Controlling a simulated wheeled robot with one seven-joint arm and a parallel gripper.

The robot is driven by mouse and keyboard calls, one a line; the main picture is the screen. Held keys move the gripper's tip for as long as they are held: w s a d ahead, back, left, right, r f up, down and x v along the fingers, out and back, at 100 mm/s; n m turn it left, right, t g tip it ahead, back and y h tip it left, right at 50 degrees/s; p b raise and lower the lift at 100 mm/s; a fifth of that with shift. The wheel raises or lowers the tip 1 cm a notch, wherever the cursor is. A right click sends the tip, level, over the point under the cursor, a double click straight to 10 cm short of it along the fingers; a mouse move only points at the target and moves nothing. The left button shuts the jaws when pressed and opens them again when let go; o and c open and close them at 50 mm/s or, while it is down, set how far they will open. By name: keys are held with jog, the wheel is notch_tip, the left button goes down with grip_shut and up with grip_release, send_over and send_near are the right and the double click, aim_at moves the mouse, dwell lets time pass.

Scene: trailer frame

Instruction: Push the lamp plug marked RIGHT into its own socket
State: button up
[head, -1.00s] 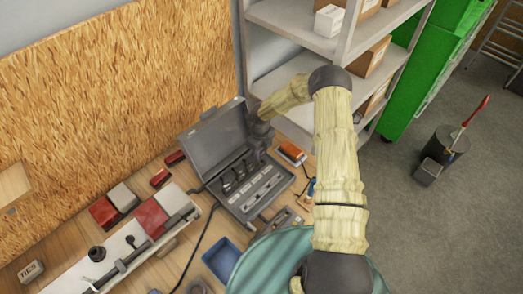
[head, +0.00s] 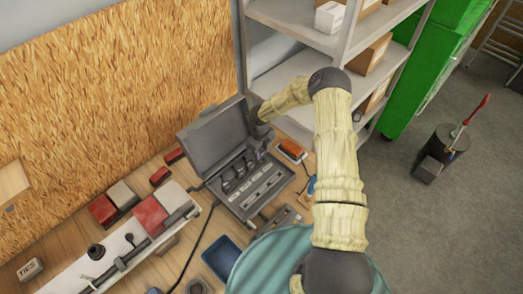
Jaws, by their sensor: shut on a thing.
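An open grey case (head: 245,207) lies on the wooden bench with its lid (head: 213,140) raised at the back left. Several dark plug-like pieces (head: 231,182) stand in a row inside it; their markings are too small to read. My gripper (head: 257,153) points down at the back right of the case, close to the end of that row. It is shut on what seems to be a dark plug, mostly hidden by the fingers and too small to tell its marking. I cannot tell whether it touches a socket.
A pale frame bar with a red lamp block (head: 149,214) lies at the lower left. A black cable (head: 196,245) runs toward the case. An orange item (head: 291,149) is right of it, a blue tray (head: 221,256) in front. Shelves (head: 300,75) stand behind my arm.

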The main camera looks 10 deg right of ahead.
jog(key=shift+f, duration=0.15)
jog(key=shift+f, duration=0.55)
jog(key=shift+f+b, duration=0.5)
jog(key=shift+b, duration=0.05)
dwell(0.7)
jog(key=o, duration=1.1)
jog(key=shift+r, duration=0.1)
jog(key=shift+o, duration=0.4)
jog(key=shift+w+r+p, duration=0.1)
jog(key=shift+r+p, duration=2.8)
jog(key=shift+r, duration=0.6)
